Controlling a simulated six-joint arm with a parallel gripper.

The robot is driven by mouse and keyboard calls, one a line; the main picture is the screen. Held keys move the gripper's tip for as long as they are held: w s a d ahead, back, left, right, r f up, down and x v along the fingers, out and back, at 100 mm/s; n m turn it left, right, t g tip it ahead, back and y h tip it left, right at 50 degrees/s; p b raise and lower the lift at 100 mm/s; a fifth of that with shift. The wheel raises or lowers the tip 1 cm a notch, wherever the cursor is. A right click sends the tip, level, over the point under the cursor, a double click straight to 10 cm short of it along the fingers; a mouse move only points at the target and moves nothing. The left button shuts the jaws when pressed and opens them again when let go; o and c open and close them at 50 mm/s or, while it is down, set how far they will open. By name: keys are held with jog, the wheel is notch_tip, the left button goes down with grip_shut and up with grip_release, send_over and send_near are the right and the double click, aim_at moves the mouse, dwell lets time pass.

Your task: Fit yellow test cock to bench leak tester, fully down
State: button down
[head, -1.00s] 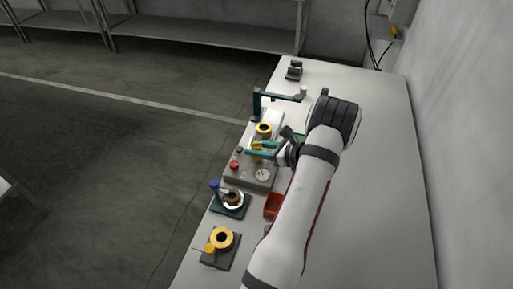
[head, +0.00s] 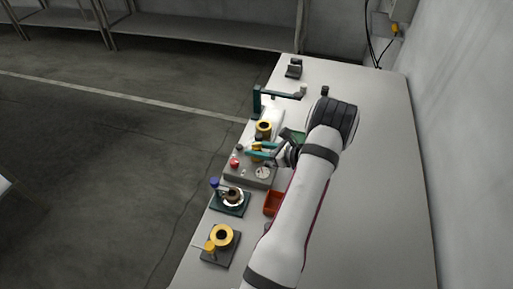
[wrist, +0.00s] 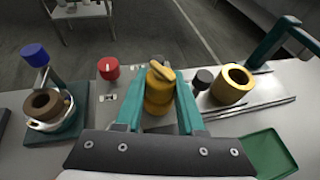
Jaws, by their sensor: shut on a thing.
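The yellow test cock (wrist: 158,92), a brass-yellow body with a handle on top, is upright between the two teal fingers of my gripper (wrist: 158,98). The gripper is shut on it. In the head view my gripper (head: 262,151) is over the bench leak tester (head: 237,178), a grey box with a red knob (head: 235,162) and a round dial (head: 262,172). The tester's red knob also shows left of the cock in the wrist view (wrist: 108,68). The cock's lower end and the tester's port are hidden, so I cannot tell how far down it sits.
A yellow ring-shaped part (wrist: 232,85) stands beside a teal bracket (wrist: 268,50). A blue-topped fixture with a brown ring (wrist: 45,105) is on the other side. A red bin (head: 273,204) and green tray (wrist: 267,153) lie near. The bench's right side is clear.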

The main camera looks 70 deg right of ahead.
jog(key=shift+f, duration=0.25)
dwell(0.5)
grip_release()
dwell(0.4)
jog(key=shift+r, duration=0.1)
jog(key=shift+r, duration=3.9)
jog(key=shift+w, duration=0.1)
